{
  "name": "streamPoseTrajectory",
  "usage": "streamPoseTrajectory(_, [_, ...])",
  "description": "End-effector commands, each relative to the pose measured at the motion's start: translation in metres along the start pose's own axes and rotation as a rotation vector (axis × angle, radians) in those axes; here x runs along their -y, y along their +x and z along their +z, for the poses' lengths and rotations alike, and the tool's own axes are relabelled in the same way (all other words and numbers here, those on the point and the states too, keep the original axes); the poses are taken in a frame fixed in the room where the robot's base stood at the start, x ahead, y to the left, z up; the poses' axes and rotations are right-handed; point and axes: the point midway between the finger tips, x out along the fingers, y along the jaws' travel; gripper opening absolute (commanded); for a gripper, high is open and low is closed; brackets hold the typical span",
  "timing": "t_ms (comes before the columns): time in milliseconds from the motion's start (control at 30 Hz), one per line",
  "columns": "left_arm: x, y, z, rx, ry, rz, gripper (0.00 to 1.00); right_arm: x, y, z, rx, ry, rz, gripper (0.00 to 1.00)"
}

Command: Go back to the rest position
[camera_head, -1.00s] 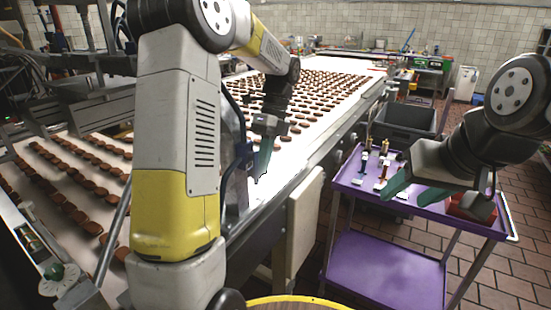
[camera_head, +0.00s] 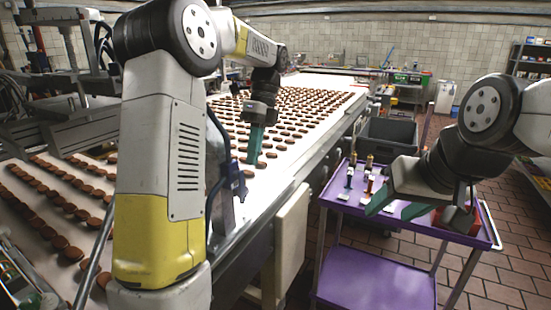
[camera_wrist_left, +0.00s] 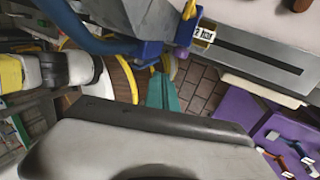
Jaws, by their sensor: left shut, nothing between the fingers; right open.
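My left gripper (camera_head: 254,144) hangs over the near edge of the cookie conveyor (camera_head: 225,197) with its green fingers pointing down, shut and empty. Its closed fingers also show in the left wrist view (camera_wrist_left: 163,92). Whether the fingertips touch anything below cannot be told. My right gripper (camera_head: 396,207) is at the right, open, in front of the top of the purple cart (camera_head: 455,233).
Rows of brown cookies lie on the conveyor. The cart's top holds several small tools (camera_head: 368,183) and a red object (camera_head: 455,219), partly hidden by my right gripper. A dark grey bin (camera_head: 390,135) stands behind the cart. Brick-coloured floor is free at the right.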

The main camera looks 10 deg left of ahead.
Motion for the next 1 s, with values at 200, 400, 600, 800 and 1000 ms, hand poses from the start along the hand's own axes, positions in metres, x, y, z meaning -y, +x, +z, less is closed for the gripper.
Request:
streamPoseTrajectory(200, [-0.045,-0.008,-0.011,-0.035,-0.326,-0.183,0.00,0.000,0.000,0.000,0.000,0.000,0.000,0.54])
streamPoseTrajectory(400, [-0.097,0.003,-0.028,-0.188,-0.772,-0.398,0.00,0.000,0.000,0.000,0.000,0.000,0.000,0.54])
streamPoseTrajectory(600, [-0.140,0.028,-0.047,-0.457,-1.210,-0.562,0.00,0.000,0.000,0.000,0.000,0.000,0.000,0.54])
streamPoseTrajectory(800, [-0.165,0.055,-0.062,-0.744,-1.531,-0.629,0.00,0.000,0.000,0.000,0.000,0.000,0.000,0.54])
streamPoseTrajectory(1000, [-0.172,0.067,-0.069,-0.885,-1.659,-0.635,0.00,0.000,0.000,0.000,0.000,0.000,0.000,0.54])
